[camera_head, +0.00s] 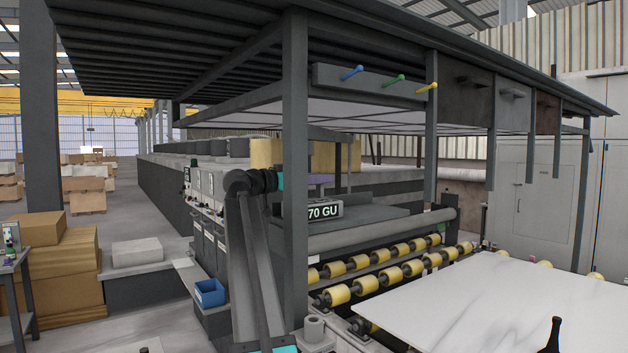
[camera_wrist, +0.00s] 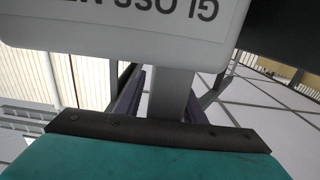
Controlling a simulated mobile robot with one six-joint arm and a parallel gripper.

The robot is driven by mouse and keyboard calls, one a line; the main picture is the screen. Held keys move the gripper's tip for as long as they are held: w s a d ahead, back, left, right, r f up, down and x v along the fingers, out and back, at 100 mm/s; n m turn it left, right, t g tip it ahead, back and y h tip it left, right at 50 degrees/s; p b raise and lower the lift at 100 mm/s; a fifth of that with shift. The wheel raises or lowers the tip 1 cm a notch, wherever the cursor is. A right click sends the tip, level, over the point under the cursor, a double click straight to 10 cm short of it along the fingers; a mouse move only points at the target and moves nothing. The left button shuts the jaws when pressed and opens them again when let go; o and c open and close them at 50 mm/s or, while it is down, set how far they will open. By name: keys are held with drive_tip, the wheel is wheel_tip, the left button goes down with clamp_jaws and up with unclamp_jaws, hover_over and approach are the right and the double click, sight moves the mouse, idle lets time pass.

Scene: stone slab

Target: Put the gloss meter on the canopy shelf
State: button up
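The gloss meter (camera_head: 325,211) is a grey box with a "70 GU" display, under the canopy just right of the near dark post. In the wrist view its pale body (camera_wrist: 120,22) fills the top, with upside-down lettering. My gripper (camera_head: 320,181) has purple fingers just above the meter. In the wrist view the fingers (camera_wrist: 165,95) lie on both sides of a grey stem joined to the meter, and appear shut on it. The post hides part of my wrist. The canopy (camera_head: 180,55) spans overhead; I cannot tell which surface is its shelf.
The dark post (camera_head: 295,150) stands close to my arm. A rail with coloured pegs (camera_head: 390,80) hangs from the canopy. Yellow rollers (camera_head: 337,295) and a white slab (camera_head: 500,300) with a dark bottle (camera_head: 552,338) are at the right.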

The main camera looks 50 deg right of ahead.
drive_tip(key=shift+r, duration=0.2)
idle(0.3)
drive_tip(key=shift+w+a+f, duration=0.15)
drive_tip(key=shift+a, duration=0.2)
drive_tip(key=b+v, duration=0.4)
drive_tip(key=v, duration=0.7)
drive_tip(key=shift+a, duration=0.1)
idle(0.4)
